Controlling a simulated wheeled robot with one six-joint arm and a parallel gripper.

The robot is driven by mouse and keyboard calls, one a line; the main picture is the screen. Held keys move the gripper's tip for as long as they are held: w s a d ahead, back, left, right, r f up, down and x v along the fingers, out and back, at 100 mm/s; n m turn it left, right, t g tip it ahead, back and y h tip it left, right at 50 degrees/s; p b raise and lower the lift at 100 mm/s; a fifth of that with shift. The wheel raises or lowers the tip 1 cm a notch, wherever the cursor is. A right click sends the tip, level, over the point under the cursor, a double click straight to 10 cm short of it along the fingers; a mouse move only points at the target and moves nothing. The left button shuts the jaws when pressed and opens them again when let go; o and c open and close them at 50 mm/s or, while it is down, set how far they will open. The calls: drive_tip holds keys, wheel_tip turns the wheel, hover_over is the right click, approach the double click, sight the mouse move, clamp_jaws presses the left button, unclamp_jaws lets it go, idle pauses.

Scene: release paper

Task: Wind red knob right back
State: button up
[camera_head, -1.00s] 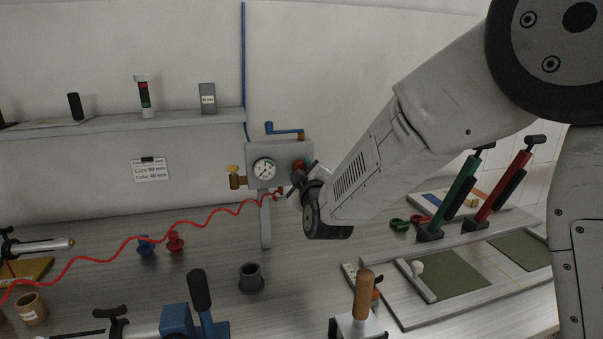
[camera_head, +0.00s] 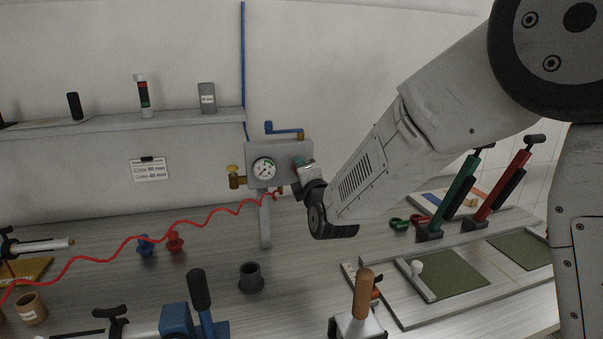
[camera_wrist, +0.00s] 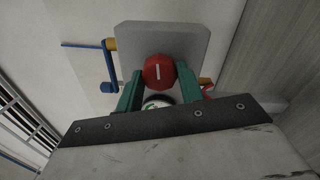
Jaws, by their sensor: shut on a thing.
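The red knob (camera_wrist: 158,72) with a white mark on its face shows in the wrist view, mounted on the grey regulator panel (camera_wrist: 190,42). My gripper (camera_wrist: 158,82) has its two green fingers on either side of the knob, shut on it. In the head view my gripper (camera_head: 305,172) reaches the right side of the panel (camera_head: 286,152) and hides most of the knob. A round gauge (camera_head: 264,169) with a white dial sits left of the knob. In the wrist view the gauge (camera_wrist: 157,103) is partly hidden below the knob.
A blue-handled valve (camera_head: 284,130) is on top of the panel and a brass fitting (camera_head: 236,178) on its left. A coiled red hose (camera_head: 150,233) runs left from below the panel. Green (camera_head: 456,200) and red (camera_head: 502,185) pump-like tools stand at right.

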drive_tip(key=shift+f+n+g+y, duration=0.15)
drive_tip(key=shift+n+g+y, duration=0.15)
drive_tip(key=shift+n, duration=3.5)
drive_tip(key=o, duration=1)
drive_tip(key=shift+s, duration=0.1)
drive_tip(key=shift+v, duration=3.9)
